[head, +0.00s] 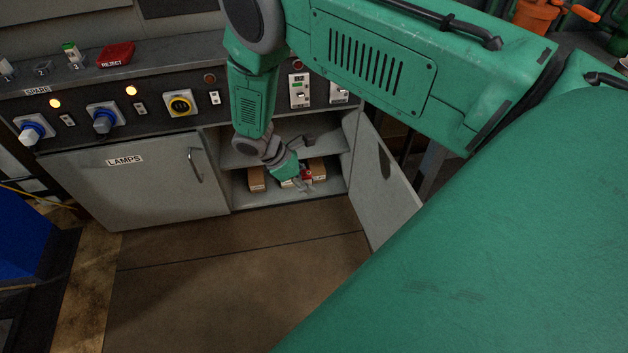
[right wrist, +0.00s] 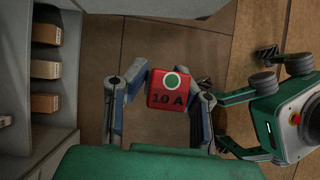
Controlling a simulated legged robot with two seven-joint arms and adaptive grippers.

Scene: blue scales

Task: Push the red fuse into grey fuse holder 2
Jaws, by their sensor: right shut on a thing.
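My right gripper is well to the right of and below that holder. My left gripper is not in view.
Knobs, lamps and switches fill the panel front (head: 150,108). The cabinet door (head: 385,185) stands open. Small brown boxes (head: 257,180) are on its shelf.

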